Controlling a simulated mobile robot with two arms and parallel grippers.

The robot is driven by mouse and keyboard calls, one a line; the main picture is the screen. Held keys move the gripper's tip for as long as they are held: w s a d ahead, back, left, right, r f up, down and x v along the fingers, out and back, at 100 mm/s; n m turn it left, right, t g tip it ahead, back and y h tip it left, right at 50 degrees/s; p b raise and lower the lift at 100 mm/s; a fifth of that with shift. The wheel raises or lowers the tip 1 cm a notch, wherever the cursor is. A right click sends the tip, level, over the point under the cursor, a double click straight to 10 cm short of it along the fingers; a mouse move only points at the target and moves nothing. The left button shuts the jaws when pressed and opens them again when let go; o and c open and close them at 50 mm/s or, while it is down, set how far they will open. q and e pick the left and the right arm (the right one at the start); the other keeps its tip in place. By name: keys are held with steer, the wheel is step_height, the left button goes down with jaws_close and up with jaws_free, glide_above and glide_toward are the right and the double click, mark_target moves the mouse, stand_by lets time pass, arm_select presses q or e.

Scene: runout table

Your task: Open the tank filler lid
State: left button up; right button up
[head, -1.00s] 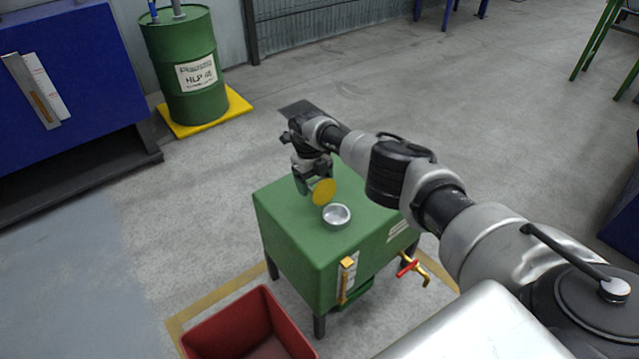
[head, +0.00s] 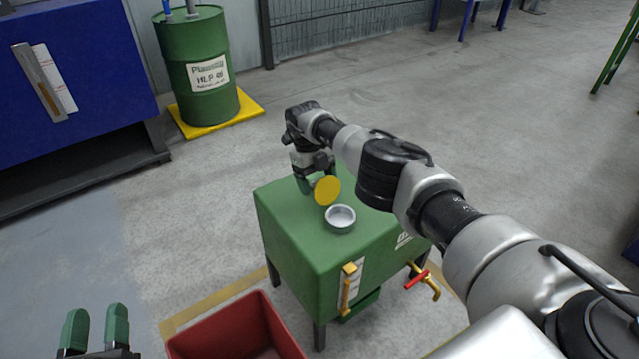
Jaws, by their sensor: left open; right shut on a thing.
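The green tank (head: 300,245) stands on legs in the middle of the head view. Its round filler neck (head: 341,218) is a grey metal ring on top, and its opening is uncovered. The yellow round lid (head: 327,190) stands tilted up behind the neck. My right gripper (head: 308,184) is shut at the lid's far left edge; the lid hides part of its fingers. My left gripper (head: 95,328) is at the bottom left, open and empty, its two green fingers pointing up, well apart from the tank.
A red bin (head: 190,345) stands on the floor in front of the tank. The tank's front has a yellow-capped sight gauge (head: 347,290) and a red-handled tap (head: 418,280). A green drum (head: 196,65) and a blue cabinet (head: 90,80) are at the back left.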

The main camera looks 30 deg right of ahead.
arm_select(q)
steer(key=shift+s+d+r+t+h, duration=0.1)
steer(key=shift+r+t+h, duration=0.05)
steer(key=shift+r+t, duration=0.25)
steer(key=shift+s+d+r+t+h, duration=0.1)
steer(key=shift+r+t+h, duration=0.05)
steer(key=shift+r+t, duration=0.2)
arm_select(e)
steer(key=shift+s+f, duration=0.15)
steer(key=shift+f, duration=0.15)
steer(key=o, duration=1.2)
steer(key=shift+o, duration=0.2)
steer(key=shift+r, duration=0.1)
